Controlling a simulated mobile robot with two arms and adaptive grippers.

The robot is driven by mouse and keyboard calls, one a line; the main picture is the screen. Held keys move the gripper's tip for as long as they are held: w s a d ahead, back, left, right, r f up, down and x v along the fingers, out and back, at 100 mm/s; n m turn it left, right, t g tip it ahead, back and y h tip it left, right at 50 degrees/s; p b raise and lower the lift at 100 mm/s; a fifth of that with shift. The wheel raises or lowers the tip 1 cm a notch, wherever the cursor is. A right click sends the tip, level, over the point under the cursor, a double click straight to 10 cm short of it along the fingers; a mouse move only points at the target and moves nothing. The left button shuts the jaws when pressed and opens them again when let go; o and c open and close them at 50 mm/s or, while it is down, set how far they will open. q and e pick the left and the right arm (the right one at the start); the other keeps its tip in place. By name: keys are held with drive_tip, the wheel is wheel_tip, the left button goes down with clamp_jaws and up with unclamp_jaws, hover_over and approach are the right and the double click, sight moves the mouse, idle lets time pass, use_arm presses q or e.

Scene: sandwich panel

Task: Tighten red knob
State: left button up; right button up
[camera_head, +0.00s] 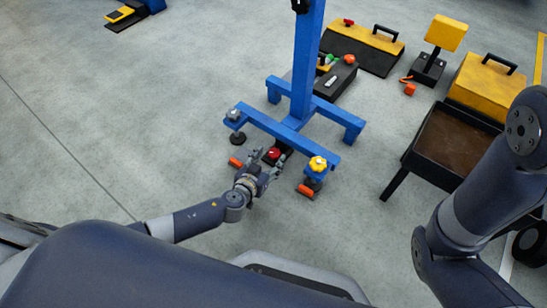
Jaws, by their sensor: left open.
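The red knob (274,153) is a small round red piece at the lower front of the blue stand (303,70), close to the floor. My left gripper (265,160) is open, with its fingers at the knob; I cannot tell whether they touch it. The fingers partly hide the knob and its dark mount. My right arm is at the right edge of the view, and its gripper is out of frame.
A yellow knob (318,164) and a grey knob (234,114) sit at the ends of the stand's front bar. Toolboxes (363,46) and a yellow-and-black cart (445,140) stand right.

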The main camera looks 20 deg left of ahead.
sight(274, 153)
use_arm(q)
drive_tip(key=shift+b+x, duration=0.55)
drive_tip(key=shift+x, duration=1.25)
